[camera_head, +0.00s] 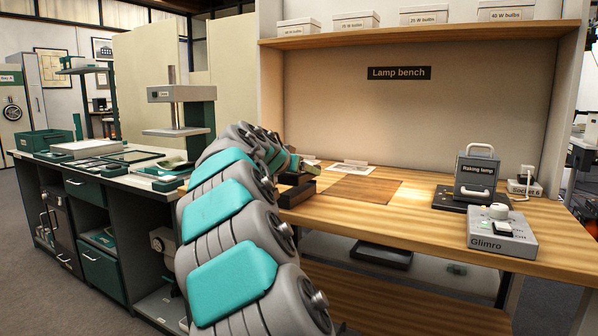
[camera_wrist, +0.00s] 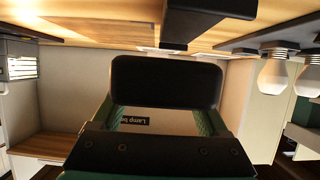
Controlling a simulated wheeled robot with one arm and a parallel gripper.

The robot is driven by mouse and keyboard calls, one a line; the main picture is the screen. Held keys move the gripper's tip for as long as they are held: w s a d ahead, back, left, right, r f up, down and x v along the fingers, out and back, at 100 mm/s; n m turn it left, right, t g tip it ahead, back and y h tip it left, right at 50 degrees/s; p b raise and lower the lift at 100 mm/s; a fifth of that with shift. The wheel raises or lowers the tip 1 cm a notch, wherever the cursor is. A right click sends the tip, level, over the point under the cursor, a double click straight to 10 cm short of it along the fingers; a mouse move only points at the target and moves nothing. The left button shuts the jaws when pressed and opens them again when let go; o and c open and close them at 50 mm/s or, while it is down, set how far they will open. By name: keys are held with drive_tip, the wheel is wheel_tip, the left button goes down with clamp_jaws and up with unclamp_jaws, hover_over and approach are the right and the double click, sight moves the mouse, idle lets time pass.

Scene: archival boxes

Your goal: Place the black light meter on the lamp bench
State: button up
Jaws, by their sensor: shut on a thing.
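My gripper (camera_head: 294,180) is at the left end of the lamp bench (camera_head: 425,215), just above or at its top; I cannot tell if it touches. In the wrist view my gripper (camera_wrist: 165,105) is shut on a black rounded block, which looks like the black light meter (camera_wrist: 165,80), between green-sided fingers. The meter's underside and the gap to the bench cannot be made out. In the head view the meter is not clearly distinct from the dark gripper parts. The "Lamp bench" sign (camera_head: 398,73) is on the back panel.
A brown mat (camera_head: 363,189) and white sheet (camera_head: 351,168) lie right of my gripper. A raking lamp (camera_head: 476,180) and grey Glimro box (camera_head: 502,236) stand at the right. The bench middle is clear. A shelf (camera_head: 430,34) holds bulb boxes. A counter (camera_head: 110,165) is at left.

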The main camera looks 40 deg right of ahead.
drive_tip(key=s+a+r, duration=0.1)
drive_tip(key=s+a, duration=0.2)
drive_tip(key=s, duration=1)
drive_tip(key=shift+a+r+b, duration=0.15)
drive_tip(key=shift+a+b, duration=0.1)
drive_tip(key=shift+b, duration=0.2)
